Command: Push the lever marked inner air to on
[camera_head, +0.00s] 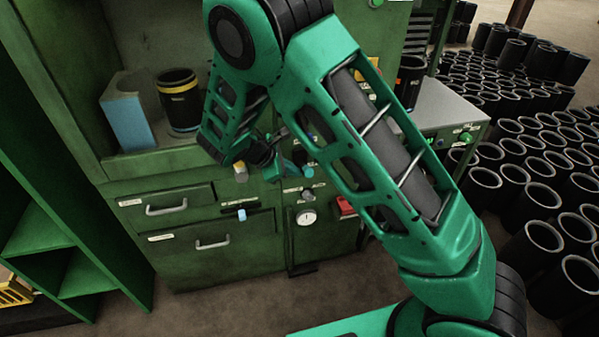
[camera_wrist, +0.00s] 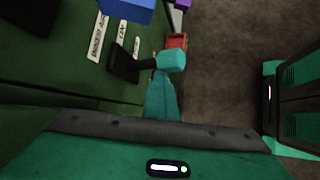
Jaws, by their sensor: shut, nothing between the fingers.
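In the wrist view a lever with a teal knob (camera_wrist: 172,60) sticks out from a black base on the green panel. Pale label strips (camera_wrist: 97,38) lie beside it; I cannot read them surely. My gripper (camera_wrist: 163,98) is shut and empty, its teal fingers pointing at the knob. The fingers overlap the knob's near edge in the picture; I cannot tell if they touch. In the head view my gripper (camera_head: 276,168) is at the cabinet front, just left of the teal knob (camera_head: 308,172). My arm hides part of the panel.
A light-blue-tipped lever (camera_head: 241,213) and a grey knob (camera_head: 307,195) sit nearby, above a round gauge (camera_head: 306,217). A red box (camera_head: 346,206) is on the right. Drawers (camera_head: 165,205) are lower left. Black sleeves (camera_head: 540,200) crowd the right floor. Floor before the cabinet is clear.

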